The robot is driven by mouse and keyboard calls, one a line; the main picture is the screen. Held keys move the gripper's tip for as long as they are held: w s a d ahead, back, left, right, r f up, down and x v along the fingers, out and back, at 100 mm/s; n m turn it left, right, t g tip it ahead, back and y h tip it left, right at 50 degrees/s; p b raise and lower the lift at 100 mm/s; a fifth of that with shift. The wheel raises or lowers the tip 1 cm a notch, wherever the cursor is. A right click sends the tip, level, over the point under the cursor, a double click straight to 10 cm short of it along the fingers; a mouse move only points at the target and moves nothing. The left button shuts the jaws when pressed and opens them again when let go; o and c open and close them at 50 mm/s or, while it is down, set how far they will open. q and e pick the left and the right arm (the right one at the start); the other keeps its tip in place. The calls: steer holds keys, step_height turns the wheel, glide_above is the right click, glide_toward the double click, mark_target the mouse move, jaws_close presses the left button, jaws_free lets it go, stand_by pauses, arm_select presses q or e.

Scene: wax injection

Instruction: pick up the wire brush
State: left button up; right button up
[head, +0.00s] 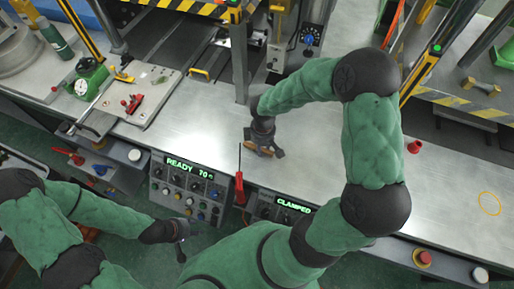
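The wire brush appears to be the small brown, wooden-looking object (259,152) on the metal bench, mostly hidden under my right gripper. My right gripper (265,146) points down right over it, with its dark fingers spread to either side. I cannot tell whether the fingers touch the brush. My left gripper (182,248) hangs low in front of the bench, apart from everything on it. Its fingers are too small and dark to read.
A red-handled screwdriver (239,188) stands upright at the bench's front edge, close to the brush. Control panels (187,190) line the front. A light plate (140,95) with a red clamp (132,103) lies left. A red cone (414,147) stands right; the bench (445,205) there is mostly clear.

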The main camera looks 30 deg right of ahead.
steer(key=shift+r, duration=0.1)
jaws_close()
step_height(320, 180, up, 9)
steer(key=p, duration=0.2)
steer(key=shift+p, duration=0.3)
steer(key=shift+r, duration=0.45)
jaws_free()
jaws_close()
